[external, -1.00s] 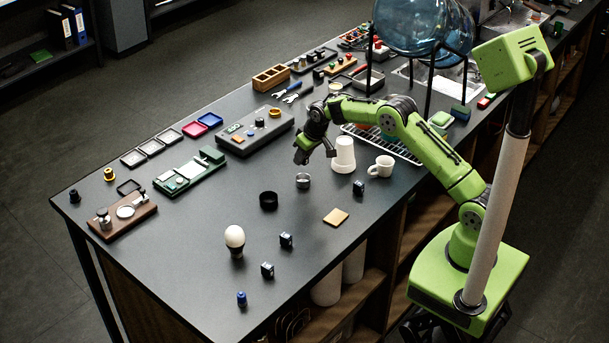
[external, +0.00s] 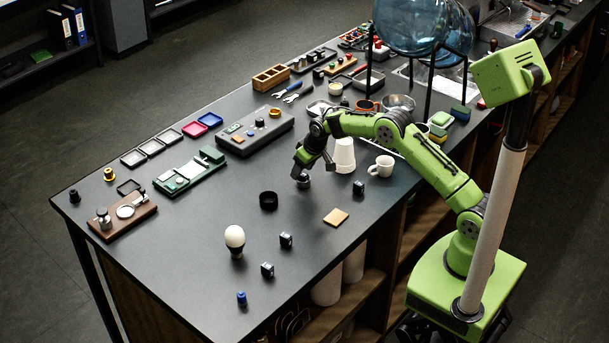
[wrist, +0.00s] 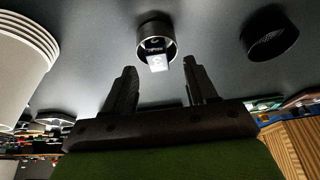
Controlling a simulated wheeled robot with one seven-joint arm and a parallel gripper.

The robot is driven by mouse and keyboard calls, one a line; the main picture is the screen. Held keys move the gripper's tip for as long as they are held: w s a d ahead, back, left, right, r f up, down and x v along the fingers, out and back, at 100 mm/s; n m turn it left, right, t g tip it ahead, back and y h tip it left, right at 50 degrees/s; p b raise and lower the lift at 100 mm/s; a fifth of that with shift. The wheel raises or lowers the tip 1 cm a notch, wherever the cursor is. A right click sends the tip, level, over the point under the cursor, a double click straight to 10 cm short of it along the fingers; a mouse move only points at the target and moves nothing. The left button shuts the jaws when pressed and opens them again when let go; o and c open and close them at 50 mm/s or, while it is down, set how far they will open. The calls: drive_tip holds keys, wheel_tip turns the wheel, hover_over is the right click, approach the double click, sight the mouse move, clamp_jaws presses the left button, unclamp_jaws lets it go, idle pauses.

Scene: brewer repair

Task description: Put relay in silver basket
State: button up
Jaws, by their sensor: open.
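The silver basket (wrist: 141,41), a small round metal cup, stands on the dark bench in the wrist view. A small dark block with a pale face and white marking, apparently a relay (wrist: 157,58), shows inside its rim. My gripper (wrist: 160,66) is open, its two fingers apart on either side of the line to the basket, with nothing between the pads. In the external view my gripper (external: 302,174) is low at the basket (external: 304,183), which it partly hides. Similar dark blocks (external: 286,240) (external: 267,270) (external: 358,188) stand elsewhere on the bench.
A stack of white cups (external: 344,155) stands close right of my gripper, with a white mug (external: 382,166) beyond. A tan square (external: 336,217) lies nearer the front edge. Bare bench separates these.

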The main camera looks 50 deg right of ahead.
sight(303, 173)
idle(0.4)
wheel_tip(303, 173, up, 7)
drive_tip(key=p, duration=0.4)
drive_tip(key=shift+r+p, duration=0.2)
drive_tip(key=shift+p, duration=0.1)
drive_tip(key=shift+f, duration=0.15)
